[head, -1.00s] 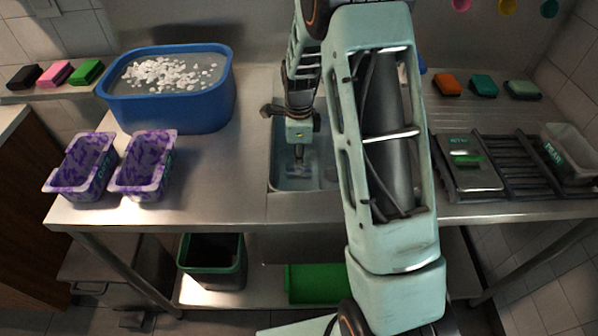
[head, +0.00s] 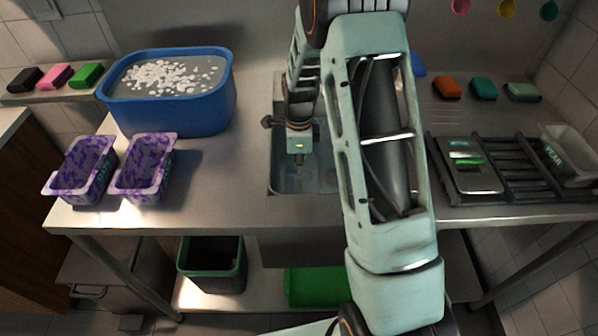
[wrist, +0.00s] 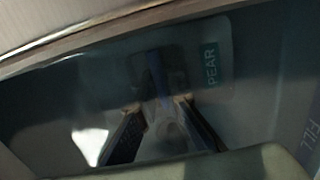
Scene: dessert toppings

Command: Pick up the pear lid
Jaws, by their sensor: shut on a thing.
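The pear lid (wrist: 215,62) is a translucent, rounded sheet with a dark green PEAR label, low in the sink in the wrist view. A narrow bluish ridge runs up its middle. My gripper (wrist: 160,108) has its two dark fingers on either side of this part and is shut on the lid; the exact contact is blurred. In the head view my gripper (head: 299,160) points straight down into the sink (head: 285,187). The lid cannot be made out clearly there.
A blue basin (head: 170,112) with white pieces and two purple tubs (head: 145,165) stand left. Sink walls surround my gripper closely.

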